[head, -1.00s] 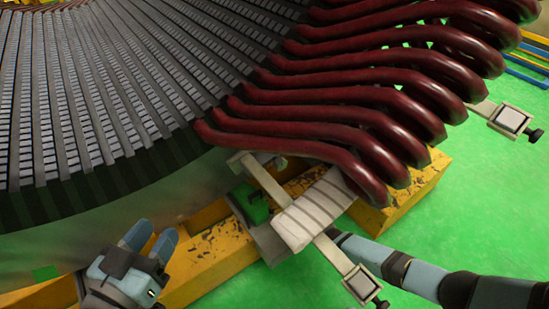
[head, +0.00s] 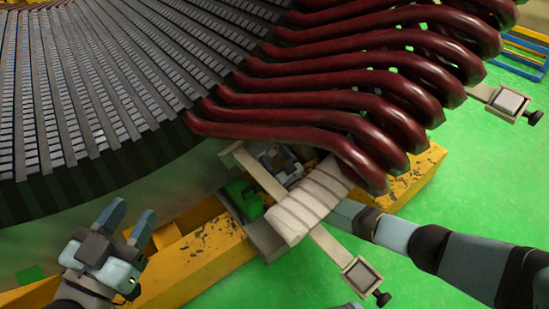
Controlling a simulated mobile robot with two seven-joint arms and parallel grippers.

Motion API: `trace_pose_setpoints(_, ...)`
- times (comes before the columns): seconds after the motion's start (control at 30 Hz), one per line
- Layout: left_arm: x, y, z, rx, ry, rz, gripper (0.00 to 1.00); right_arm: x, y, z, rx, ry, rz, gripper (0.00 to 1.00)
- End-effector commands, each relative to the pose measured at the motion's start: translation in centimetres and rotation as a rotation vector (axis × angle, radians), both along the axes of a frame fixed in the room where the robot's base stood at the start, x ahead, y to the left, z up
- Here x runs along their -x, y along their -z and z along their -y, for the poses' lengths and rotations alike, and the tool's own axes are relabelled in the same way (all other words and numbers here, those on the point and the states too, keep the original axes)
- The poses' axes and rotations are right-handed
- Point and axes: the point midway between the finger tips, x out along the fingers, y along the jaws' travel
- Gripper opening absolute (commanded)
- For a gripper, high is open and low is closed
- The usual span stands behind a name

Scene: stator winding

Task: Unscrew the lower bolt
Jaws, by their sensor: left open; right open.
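A pale metal clamp bar (head: 332,245) runs past a white wrapped block (head: 305,205) at the end of the red coils (head: 310,132). A black-headed bolt (head: 382,299) sits at the bar's lower right end, beside a square plate (head: 361,275). I cannot tell whether this is the lower bolt; no other bolt shows clearly at this clamp. My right arm passes behind the wrapped block. My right gripper (head: 280,160) is open, partly hidden by the clamp bar and coils. My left gripper (head: 127,221) is open and empty at the lower left, away from the clamp.
The grey slotted stator core (head: 90,90) fills the upper left. A yellow frame (head: 200,265) runs below it, with a green block (head: 244,197) by the clamp. Another clamp end (head: 510,101) projects at the right. Green floor (head: 480,190) is open at the right.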

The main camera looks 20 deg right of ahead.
Motion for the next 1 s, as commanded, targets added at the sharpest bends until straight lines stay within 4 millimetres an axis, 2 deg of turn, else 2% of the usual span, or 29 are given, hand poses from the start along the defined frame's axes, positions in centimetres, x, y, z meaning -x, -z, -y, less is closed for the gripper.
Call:
trace_pose_setpoints(0.17,0.09,-0.04,-0.07,-0.006,0.002,0.002,0.43,0.02,0.0,0.01,0.0,0.0,0.0,0.7)
trace_pose_setpoints(0.37,0.12,-0.04,-0.08,-0.008,0.003,0.002,0.43,0.03,0.02,0.02,0.0,0.0,0.0,0.24)
trace_pose_setpoints(0.67,0.1,-0.1,-0.04,-0.002,0.001,0.0,0.43,0.06,0.06,0.02,0.025,0.0,0.009,0.24)
trace_pose_setpoints(1.0,0.04,-0.16,0.05,0.005,-0.002,-0.001,0.43,0.09,0.09,0.02,0.212,0.002,0.086,0.24)
